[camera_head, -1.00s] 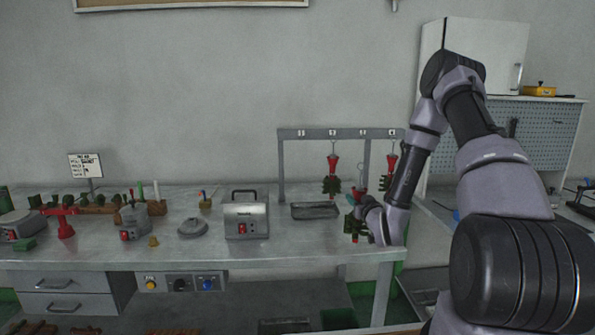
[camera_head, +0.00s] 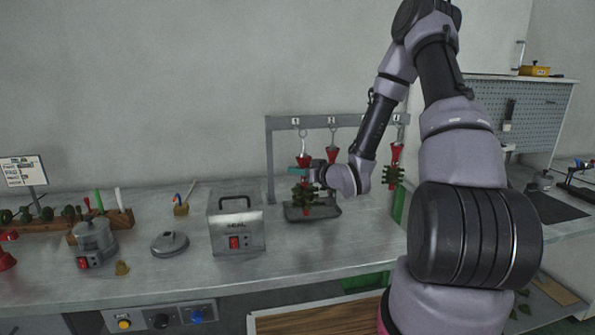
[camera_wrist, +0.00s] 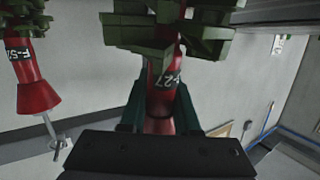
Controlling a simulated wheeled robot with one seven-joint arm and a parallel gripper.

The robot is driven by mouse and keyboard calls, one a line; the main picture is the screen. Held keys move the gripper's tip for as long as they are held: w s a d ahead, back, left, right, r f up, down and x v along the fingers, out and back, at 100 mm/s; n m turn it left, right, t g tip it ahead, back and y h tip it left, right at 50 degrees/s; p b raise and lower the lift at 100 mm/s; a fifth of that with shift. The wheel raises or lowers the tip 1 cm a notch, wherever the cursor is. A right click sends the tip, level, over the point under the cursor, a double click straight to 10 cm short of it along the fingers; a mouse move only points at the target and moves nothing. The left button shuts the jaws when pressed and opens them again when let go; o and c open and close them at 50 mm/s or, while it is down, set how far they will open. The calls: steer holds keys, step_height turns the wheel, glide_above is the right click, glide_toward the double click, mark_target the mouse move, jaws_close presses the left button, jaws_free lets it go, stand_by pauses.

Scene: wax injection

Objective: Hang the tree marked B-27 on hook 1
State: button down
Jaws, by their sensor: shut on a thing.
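My gripper (camera_head: 308,174) is shut on a wax tree with a red stem and green branches (camera_head: 303,194), upright below hook 1 (camera_head: 302,143) of the grey rack. In the wrist view, the held tree's red stem (camera_wrist: 162,95) bears a label ending in "-27"; its first character is unclear. The fingers (camera_wrist: 160,115) grip the stem on both sides. The tree's red cup top is close under hook 1; I cannot tell whether it is engaged. Another red tree (camera_head: 332,153) hangs at hook 2, partly hidden by my gripper; its label in the wrist view starts with "F-5" (camera_wrist: 17,54).
A further tree (camera_head: 394,168) hangs at the rack's right end. My arm covers the rack between. A grey tray (camera_head: 325,211) lies below the held tree. A metal box (camera_head: 237,228), a lid (camera_head: 169,243) and a pot (camera_head: 95,240) stand to the left on the bench.

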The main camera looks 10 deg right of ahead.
steer(key=w, duration=0.9)
steer(key=shift+f, duration=0.45)
stand_by(0.3)
stand_by(0.6)
